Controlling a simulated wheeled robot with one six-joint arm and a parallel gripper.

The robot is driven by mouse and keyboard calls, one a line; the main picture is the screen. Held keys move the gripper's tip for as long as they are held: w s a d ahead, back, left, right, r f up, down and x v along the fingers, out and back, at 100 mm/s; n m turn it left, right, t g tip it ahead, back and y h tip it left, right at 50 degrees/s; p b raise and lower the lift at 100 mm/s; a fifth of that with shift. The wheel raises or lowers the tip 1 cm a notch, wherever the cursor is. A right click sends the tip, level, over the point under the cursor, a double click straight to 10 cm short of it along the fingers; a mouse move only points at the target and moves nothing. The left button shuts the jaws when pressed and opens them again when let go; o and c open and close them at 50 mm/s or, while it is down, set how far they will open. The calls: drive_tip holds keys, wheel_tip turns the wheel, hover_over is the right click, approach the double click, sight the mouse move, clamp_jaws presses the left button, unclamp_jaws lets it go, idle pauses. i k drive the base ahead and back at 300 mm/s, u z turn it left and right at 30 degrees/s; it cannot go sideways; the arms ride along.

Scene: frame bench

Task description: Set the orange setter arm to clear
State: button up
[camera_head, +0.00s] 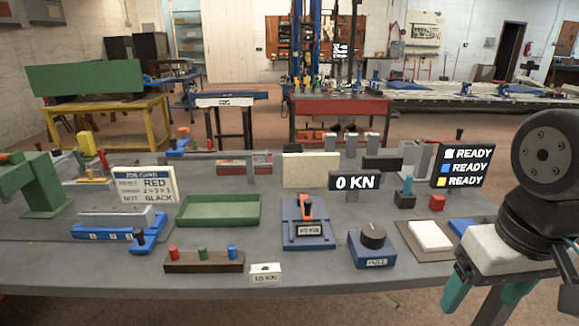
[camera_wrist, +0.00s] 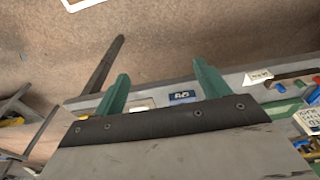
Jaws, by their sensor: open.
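The orange setter arm (camera_head: 307,208) stands upright on a blue base (camera_head: 293,238) near the middle of the bench, with a label at its front that seems to read 15 KN. My gripper (camera_head: 483,298) is at the lower right of the head view, near the bench's front edge, well to the right of the setter arm and apart from it. Its two teal fingers are spread and empty; they also show in the wrist view (camera_wrist: 160,78). I cannot pick out the orange arm in the wrist view.
A blue block with a black knob (camera_head: 373,236) and a white pad on a brown plate (camera_head: 430,237) lie between my gripper and the setter. A 0 KN display (camera_head: 354,181) stands behind. A green tray (camera_head: 218,211) is left of the setter. A small card (camera_head: 265,272) stands in front.

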sight(306, 203)
drive_tip(key=z, duration=0.55)
drive_tip(key=k, duration=1.3)
drive_tip(key=u, duration=0.1)
drive_tip(key=i, duration=0.55)
drive_tip(key=u, duration=0.75)
drive_tip(key=i, duration=1)
drive_tip(key=z, duration=0.3)
